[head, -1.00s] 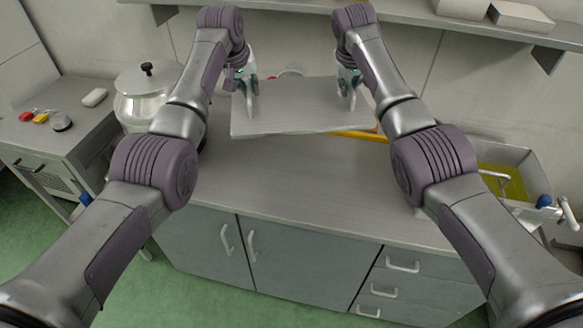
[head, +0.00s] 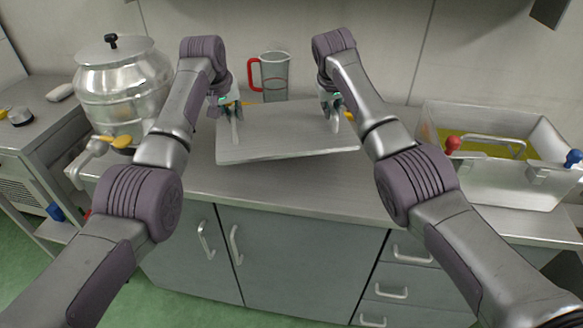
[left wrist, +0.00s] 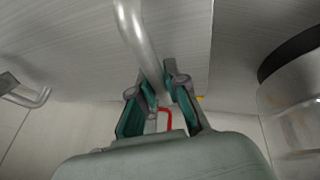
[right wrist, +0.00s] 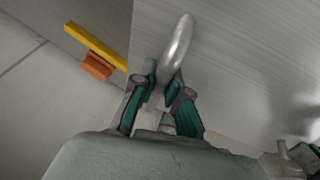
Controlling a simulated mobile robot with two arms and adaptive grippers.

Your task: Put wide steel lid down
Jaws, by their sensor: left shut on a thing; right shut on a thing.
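The wide steel lid (head: 285,140) is a flat grey plate with two bar handles, over the counter. Its right side looks higher than its left, and a shadow lies under its front edge. I cannot tell whether any edge touches the counter. My left gripper (head: 234,108) is shut on the left handle, a curved bar that shows in the left wrist view (left wrist: 138,35). My right gripper (head: 337,106) is shut on the right handle, which shows in the right wrist view (right wrist: 180,48). The lid hides the counter beneath it.
A jug with a red handle (head: 273,76) stands behind the lid. A steel urn with a tap (head: 125,85) stands at left. An open steel vat (head: 500,185) holding yellow-green liquid is at right. Bare counter (head: 330,200) shows in front of the lid.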

